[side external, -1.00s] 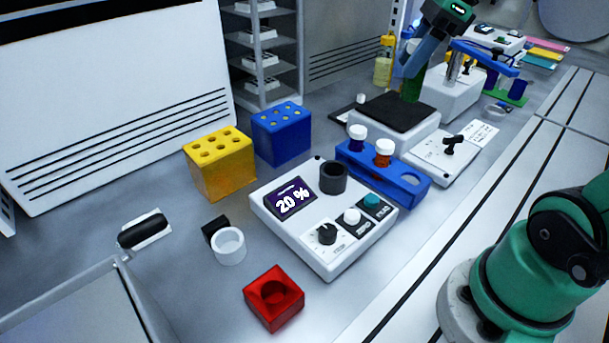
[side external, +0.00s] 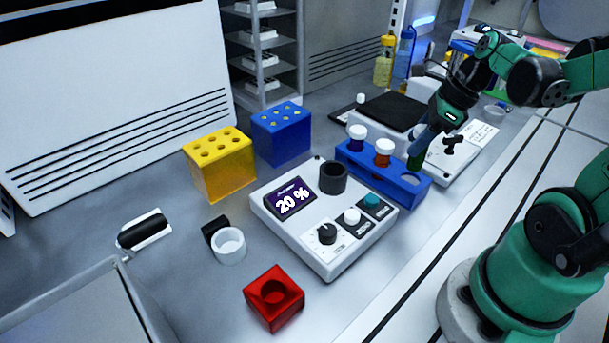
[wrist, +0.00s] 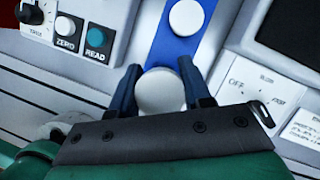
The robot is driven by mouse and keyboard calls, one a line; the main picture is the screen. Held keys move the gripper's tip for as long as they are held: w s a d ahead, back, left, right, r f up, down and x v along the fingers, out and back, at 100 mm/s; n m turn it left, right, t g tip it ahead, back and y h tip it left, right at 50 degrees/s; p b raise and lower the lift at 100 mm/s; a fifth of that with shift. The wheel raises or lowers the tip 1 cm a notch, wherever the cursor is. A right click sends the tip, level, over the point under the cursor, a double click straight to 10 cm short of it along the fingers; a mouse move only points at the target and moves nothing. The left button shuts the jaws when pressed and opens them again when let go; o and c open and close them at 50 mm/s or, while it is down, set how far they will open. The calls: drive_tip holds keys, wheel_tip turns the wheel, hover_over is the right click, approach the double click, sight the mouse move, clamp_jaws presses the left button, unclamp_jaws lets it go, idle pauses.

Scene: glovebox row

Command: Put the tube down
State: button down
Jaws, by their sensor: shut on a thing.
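My gripper (side external: 424,139) is shut on a green tube (side external: 415,160) and holds it upright or nearly so over the right end of the blue rack (side external: 400,193). The tube's lower end shows just above the rack's open hole (side external: 411,179). I cannot tell whether its tip has entered the hole. In the wrist view the tube's white cap (wrist: 160,92) sits between my two fingers, with the blue rack (wrist: 171,48) beyond. Two other white-capped tubes stand in the rack, one purple (side external: 357,142) and one orange-red (side external: 383,157).
A white device (side external: 325,259) reading 20 % stands left of the rack. A white switch box (side external: 440,170) lies close on the right, and a dark-topped device (side external: 395,112) behind. Yellow (side external: 220,170) and blue (side external: 282,135) blocks and a red holder (side external: 273,300) stand farther left.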

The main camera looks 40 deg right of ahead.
drive_tip(key=shift+f, duration=3)
drive_tip(key=shift+f, duration=0.1)
drive_tip(key=shift+c, duration=2)
unclamp_jaws()
drive_tip(key=v, duration=1.2)
drive_tip(key=n+h, duration=0.2)
drive_tip(key=n, duration=1.4)
hover_over(411, 165)
drive_tip(key=w+a, duration=0.1)
drive_tip(key=a, duration=0.3)
drive_tip(key=f, duration=0.1)
drive_tip(key=w+a+n+t, duration=0.2)
drive_tip(key=a+n, duration=0.5)
drive_tip(key=n, duration=0.7)
drive_tip(key=shift+w+t, duration=0.35)
drive_tip(key=shift+t, duration=0.25)
drive_tip(key=shift+f, duration=0.1)
